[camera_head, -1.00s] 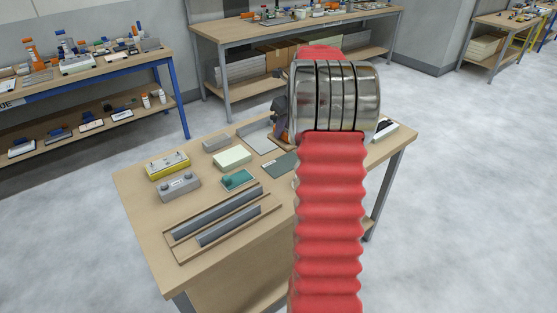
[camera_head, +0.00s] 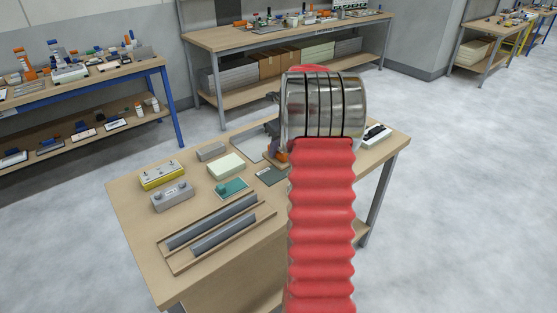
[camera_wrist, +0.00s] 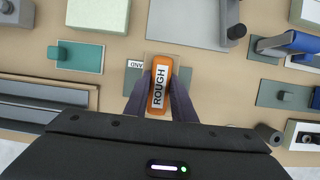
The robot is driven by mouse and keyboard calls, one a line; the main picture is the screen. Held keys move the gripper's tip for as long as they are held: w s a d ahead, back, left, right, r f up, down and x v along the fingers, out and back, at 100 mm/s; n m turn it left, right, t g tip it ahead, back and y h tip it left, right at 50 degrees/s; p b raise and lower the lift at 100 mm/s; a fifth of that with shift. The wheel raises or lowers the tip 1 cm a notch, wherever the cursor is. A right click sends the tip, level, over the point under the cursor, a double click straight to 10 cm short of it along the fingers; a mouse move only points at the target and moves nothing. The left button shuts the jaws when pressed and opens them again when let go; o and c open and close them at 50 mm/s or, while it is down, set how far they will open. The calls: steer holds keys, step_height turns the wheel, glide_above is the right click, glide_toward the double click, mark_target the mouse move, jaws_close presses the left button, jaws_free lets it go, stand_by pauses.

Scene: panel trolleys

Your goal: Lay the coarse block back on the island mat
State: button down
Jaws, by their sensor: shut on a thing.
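The coarse block (camera_wrist: 159,90) has an orange top labelled "ROUGH" and a tan base in the wrist view. My gripper (camera_wrist: 160,82) is shut on the orange part, with dark fingers on both sides. The island mat (camera_wrist: 132,82) is a grey-green sheet, its label partly covered so only "AND" shows. The block overlaps the mat from above; whether it touches cannot be told. In the head view, the mat (camera_head: 270,176) lies on the table, and a bit of the orange block (camera_head: 283,156) shows beside my arm, which hides most of my gripper.
Around the mat are a teal mat with a knob (camera_head: 231,188), a pale green block (camera_head: 226,166), a grey plate (camera_head: 247,148) and a wooden tray (camera_head: 177,261) with two grey bars. A yellow box (camera_head: 161,175) and grey box (camera_head: 172,196) stand left.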

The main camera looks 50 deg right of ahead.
mark_target(278, 160)
step_height(278, 160, down, 5)
steer(key=shift+r, duration=0.1)
stand_by(0.5)
steer(key=c, duration=1.5)
jaws_free()
steer(key=v, duration=1.2)
